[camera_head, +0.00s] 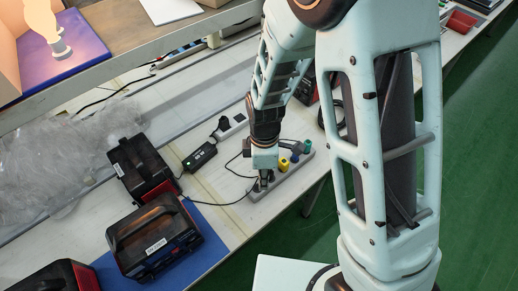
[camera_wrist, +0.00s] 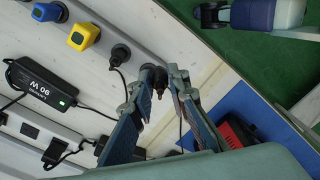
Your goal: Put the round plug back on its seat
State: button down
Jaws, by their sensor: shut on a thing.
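The grey socket strip (camera_head: 292,178) lies near the table's front edge; it also shows in the wrist view (camera_wrist: 100,62). My gripper (camera_head: 265,181) is over its near-left end. In the wrist view, my gripper (camera_wrist: 167,80) is shut on a small dark round plug (camera_wrist: 160,82), partly hidden by the fingers. I cannot tell whether this plug touches a seat; the seat is hidden. Beside it on the strip stand a black plug with a cable (camera_wrist: 120,54), a yellow plug (camera_wrist: 84,36) and a blue plug (camera_wrist: 47,12). A green plug (camera_head: 307,146) stands at the strip's far end.
A black power adapter (camera_head: 199,157) and a white power strip (camera_head: 230,126) lie left of and behind my gripper. Cables run across the table. Clear plastic wrap (camera_head: 60,150) lies far left.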

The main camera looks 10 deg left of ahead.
jog(key=shift+m+t, duration=0.3)
jog(key=shift+m, duration=0.5)
jog(key=shift+w+a+f+b, duration=0.25)
jog(key=shift+a+f+b, duration=0.1)
jog(key=shift+f+b, duration=0.45)
jog(key=shift+w+a+f+b, duration=0.25)
jog(key=shift+a+f+b, duration=0.05)
jog(key=shift+f+b, duration=0.5)
jog(key=shift+w+a+f+b, duration=0.25)
jog(key=shift+a+f+b, duration=0.1)
jog(key=shift+f+b, duration=0.45)
jog(key=shift+f, duration=0.2)
jog(key=c, duration=1.8)
grip_release()
jog(key=shift+o, duration=0.2)
notch_tip(320, 180, up, 12)
